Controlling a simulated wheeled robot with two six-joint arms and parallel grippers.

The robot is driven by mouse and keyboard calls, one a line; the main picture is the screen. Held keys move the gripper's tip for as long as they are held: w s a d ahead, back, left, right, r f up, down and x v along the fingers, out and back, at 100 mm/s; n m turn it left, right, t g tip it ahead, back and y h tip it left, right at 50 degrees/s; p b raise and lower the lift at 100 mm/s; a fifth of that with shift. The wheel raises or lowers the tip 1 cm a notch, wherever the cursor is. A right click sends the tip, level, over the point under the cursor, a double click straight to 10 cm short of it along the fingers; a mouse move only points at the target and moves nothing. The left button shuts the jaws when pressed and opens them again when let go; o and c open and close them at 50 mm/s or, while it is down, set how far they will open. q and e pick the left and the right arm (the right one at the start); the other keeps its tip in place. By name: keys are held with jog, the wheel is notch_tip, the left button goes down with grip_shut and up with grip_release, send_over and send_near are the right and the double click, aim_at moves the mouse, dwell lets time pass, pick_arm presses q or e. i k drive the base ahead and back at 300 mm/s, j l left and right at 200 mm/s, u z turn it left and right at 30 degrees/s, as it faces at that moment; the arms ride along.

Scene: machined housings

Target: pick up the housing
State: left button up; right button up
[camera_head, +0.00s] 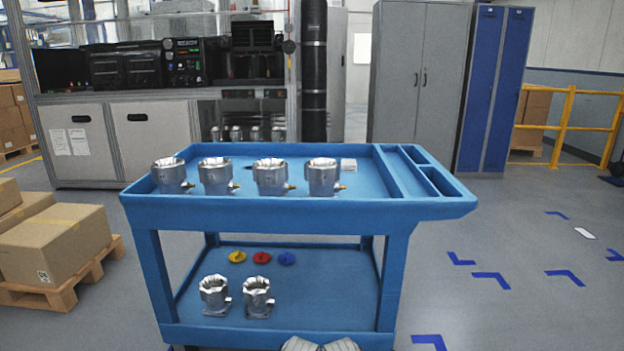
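Several silver machined housings stand upright in a row on the top tray of a blue cart (270,213): one at the far left (169,176), one beside it (215,176), one near the middle (271,177) and one to the right (322,177). Each has a wide open top, and small brass-coloured fittings show on the sides of some. Two more housings stand on the lower shelf, a left one (214,295) and a right one (258,297). No housing is held. Neither gripper can be made out; only grey shapes, probably mine, show at the bottom edge.
The tray has a raised rim and narrow compartments (441,182) at right. Yellow, red and blue caps (261,258) lie on the lower shelf. Cartons on a pallet (60,290) stand left; floor is clear to the right.

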aim_at(216, 174)
jog(key=i+j+u, duration=0.5)
jog(key=i+j, duration=0.25)
